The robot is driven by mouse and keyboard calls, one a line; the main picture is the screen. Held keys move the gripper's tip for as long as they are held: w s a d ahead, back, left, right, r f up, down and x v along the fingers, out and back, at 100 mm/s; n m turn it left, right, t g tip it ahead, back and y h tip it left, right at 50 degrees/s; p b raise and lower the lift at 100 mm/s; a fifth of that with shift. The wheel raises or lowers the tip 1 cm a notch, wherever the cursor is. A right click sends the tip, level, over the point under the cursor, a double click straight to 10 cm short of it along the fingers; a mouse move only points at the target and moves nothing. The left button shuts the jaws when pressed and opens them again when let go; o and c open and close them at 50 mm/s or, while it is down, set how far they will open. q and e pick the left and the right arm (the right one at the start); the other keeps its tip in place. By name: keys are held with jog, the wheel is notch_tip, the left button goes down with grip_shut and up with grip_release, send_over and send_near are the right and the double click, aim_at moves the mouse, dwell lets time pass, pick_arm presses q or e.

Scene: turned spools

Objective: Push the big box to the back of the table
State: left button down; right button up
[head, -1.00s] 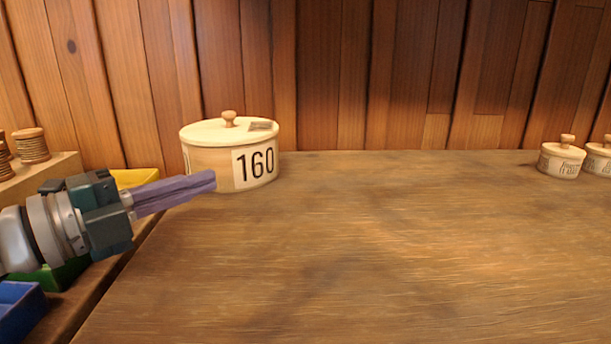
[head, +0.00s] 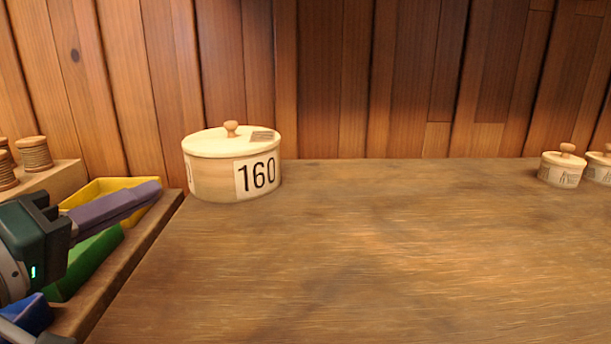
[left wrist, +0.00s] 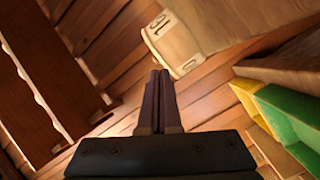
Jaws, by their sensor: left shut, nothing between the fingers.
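The big box (head: 210,178) is a round pale wooden box with a lid, a knob and a "160" label. It stands upright at the back left of the table (head: 350,260), close to the plank wall. In the left wrist view the box (left wrist: 205,25) shows at the top, tilted by the camera. My left gripper (head: 158,190) is shut and empty, left of the box and apart from it, over the bins beside the table. Its closed fingers (left wrist: 160,80) also show in the left wrist view. My right gripper is not in view.
Yellow (head: 98,188), green (head: 85,262) and blue (head: 28,314) bins line the left side. Thread spools (head: 34,153) stand on a ledge behind them. Two small lidded boxes, one nearer (head: 561,170), stand at the back right. The middle of the table is clear.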

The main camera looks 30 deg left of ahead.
pick_arm(q)
jog(key=s+a+f+n+y+b, duration=0.25)
jog(key=a+n, duration=0.25)
jog(key=n, duration=0.3)
jog(key=w+a+n+y, duration=0.1)
jog(key=w+a, duration=0.1)
jog(key=w, duration=1)
jog(key=shift+w+a+p, duration=0.3)
jog(key=shift+w+p, duration=0.05)
jog(key=shift+p, duration=0.1)
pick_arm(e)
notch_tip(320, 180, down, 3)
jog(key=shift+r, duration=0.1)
pick_arm(q)
jog(key=shift+y, duration=0.25)
